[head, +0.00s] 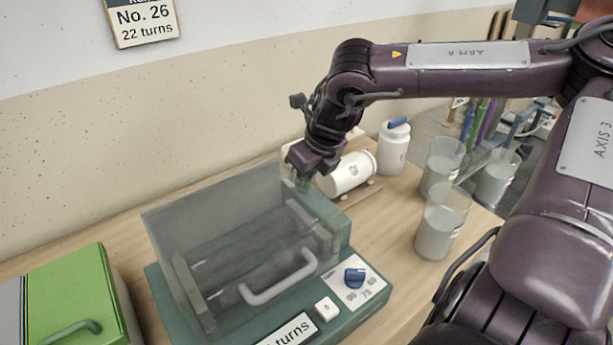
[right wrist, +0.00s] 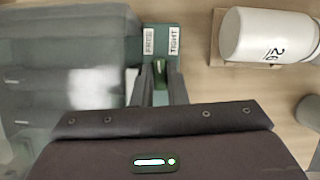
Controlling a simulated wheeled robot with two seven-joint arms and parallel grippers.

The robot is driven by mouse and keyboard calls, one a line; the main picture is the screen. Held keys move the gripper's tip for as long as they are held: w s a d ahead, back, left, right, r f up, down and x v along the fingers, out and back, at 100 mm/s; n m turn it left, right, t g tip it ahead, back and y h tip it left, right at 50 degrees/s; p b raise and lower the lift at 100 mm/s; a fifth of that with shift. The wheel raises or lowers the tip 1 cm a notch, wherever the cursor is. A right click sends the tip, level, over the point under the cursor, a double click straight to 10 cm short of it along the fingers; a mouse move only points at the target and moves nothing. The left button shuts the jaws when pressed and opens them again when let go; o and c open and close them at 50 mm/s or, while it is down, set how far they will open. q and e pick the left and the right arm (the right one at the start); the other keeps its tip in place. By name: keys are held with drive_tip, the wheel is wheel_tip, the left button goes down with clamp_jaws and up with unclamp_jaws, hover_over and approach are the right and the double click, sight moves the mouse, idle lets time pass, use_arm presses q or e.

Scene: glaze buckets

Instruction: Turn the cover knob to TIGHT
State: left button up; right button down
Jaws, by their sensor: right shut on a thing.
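The machine has a teal base (head: 345,318) and a clear grey cover (head: 215,225) with a pale handle (head: 278,280). In the right wrist view, a FREE label (right wrist: 149,41) and a TIGHT label (right wrist: 174,42) sit side by side on a green plate. My right gripper (head: 303,180) reaches down at the cover's far right corner. Its fingers (right wrist: 160,82) are shut on the small green cover knob (right wrist: 159,67), just below the labels in that view. The fingers hide much of the knob, so I cannot tell which label it points to. My left gripper is not in view.
A white jar numbered 26 (right wrist: 262,36) lies on a wooden rest close right of my gripper. Another jar (head: 393,150) and several cloudy beakers (head: 442,220) stand further right. A blue dial knob (head: 354,276) is on the base's front. A green box (head: 75,300) is at left.

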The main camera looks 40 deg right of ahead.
drive_tip(key=shift+m, duration=0.6)
drive_tip(key=shift+h, duration=0.3)
drive_tip(key=c, duration=1.5)
unclamp_jaws()
drive_tip(key=shift+c, duration=0.2)
drive_tip(key=shift+o, duration=0.5)
drive_tip(key=shift+d, duration=0.15)
drive_tip(key=shift+s, duration=0.1)
